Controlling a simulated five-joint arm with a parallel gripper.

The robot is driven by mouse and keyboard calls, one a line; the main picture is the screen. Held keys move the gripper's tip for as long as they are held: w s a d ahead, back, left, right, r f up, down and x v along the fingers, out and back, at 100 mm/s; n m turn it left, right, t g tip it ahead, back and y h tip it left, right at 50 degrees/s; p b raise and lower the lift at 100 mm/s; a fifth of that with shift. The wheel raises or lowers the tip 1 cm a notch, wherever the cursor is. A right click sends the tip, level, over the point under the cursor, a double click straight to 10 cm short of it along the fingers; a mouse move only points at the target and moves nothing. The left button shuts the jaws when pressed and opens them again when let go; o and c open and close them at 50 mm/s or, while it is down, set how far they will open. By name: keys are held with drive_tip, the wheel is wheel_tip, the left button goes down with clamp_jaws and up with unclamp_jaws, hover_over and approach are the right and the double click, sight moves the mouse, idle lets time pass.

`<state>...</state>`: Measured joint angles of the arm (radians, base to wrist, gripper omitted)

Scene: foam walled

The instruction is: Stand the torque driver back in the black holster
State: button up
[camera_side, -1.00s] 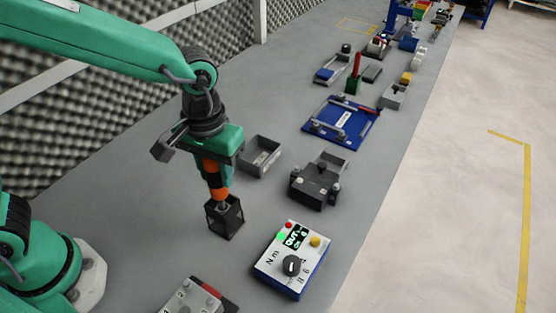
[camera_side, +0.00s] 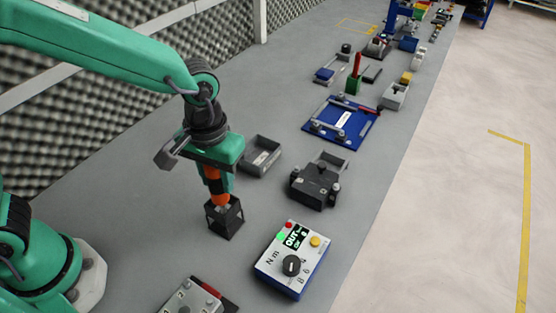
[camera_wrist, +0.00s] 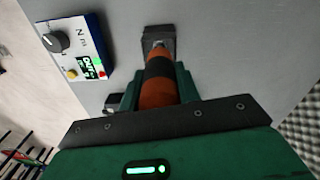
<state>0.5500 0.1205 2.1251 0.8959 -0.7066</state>
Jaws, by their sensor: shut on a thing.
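The torque driver (camera_side: 212,184) has an orange grip with a dark band and is roughly upright. My gripper (camera_side: 218,172) is shut around its grip. The black holster (camera_side: 225,219) is an open-framed box on the grey bench, and the lower end of the driver is inside its top in the side view. In the wrist view the driver (camera_wrist: 160,80) runs from between my gripper's fingers (camera_wrist: 160,95) to the holster (camera_wrist: 157,38). How deep the tip sits in the holster is hard to tell.
A torque tester (camera_side: 292,260) with a dial and a lit display stands right of the holster. A grey tray (camera_side: 260,156) and a dark fixture block (camera_side: 315,183) lie behind. A grey box with buttons (camera_side: 190,298) is in front. Foam walls run along the left.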

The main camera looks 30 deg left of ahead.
drive_tip(key=shift+f, duration=1.3)
drive_tip(key=o, duration=1.1)
drive_tip(key=shift+r, duration=3.95)
drive_tip(key=shift+a, duration=0.1)
drive_tip(key=shift+a+r, duration=0.35)
drive_tip(key=shift+a, duration=0.2)
drive_tip(key=s+a+r+t, duration=0.2)
drive_tip(key=a, duration=0.3)
drive_tip(key=s+a+r+m+t, duration=0.1)
drive_tip(key=s+a, duration=0.2)
drive_tip(key=a, duration=0.3)
drive_tip(key=s+a+r+t, duration=0.2)
drive_tip(key=a, duration=0.4)
drive_tip(key=shift+s+a+r+m+t, duration=0.1)
drive_tip(key=shift+s+r+m+t, duration=0.2)
drive_tip(key=shift+s+m, duration=0.1)
